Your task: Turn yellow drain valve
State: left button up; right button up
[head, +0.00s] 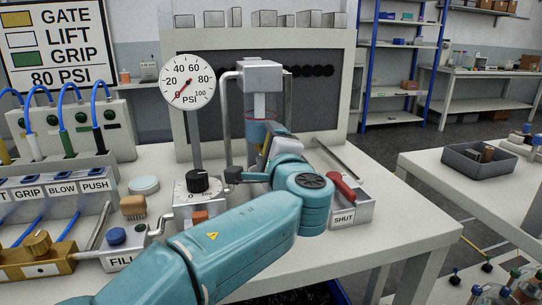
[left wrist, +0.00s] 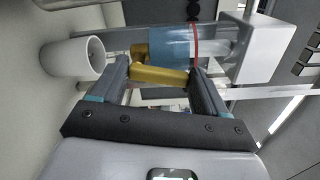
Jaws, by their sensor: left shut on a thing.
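The yellow drain valve (left wrist: 160,76) sits at the end of a clear blue bowl (left wrist: 166,42) in the left wrist view. My left gripper (left wrist: 158,70) has one finger on each side of the valve's handle and is shut on it. In the head view the bowl (head: 257,133) hangs under a grey block (head: 262,72). There my left gripper (head: 263,150) is at the bowl's lower end, and my wrist hides most of the valve. My right gripper is not in view.
A white cup (left wrist: 72,57) is close to the valve in the left wrist view. The pressure gauge (head: 187,81) reads near 0. A red SHUT lever (head: 342,187) stands right of my wrist, and a black-knobbed box (head: 198,198) stands left of it.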

pick_arm(q)
jog(key=shift+a+n, duration=0.15)
jog(key=shift+n, duration=0.15)
jog(key=o, duration=1.1)
jog(key=shift+c, duration=0.2)
jog(key=shift+s, duration=0.2)
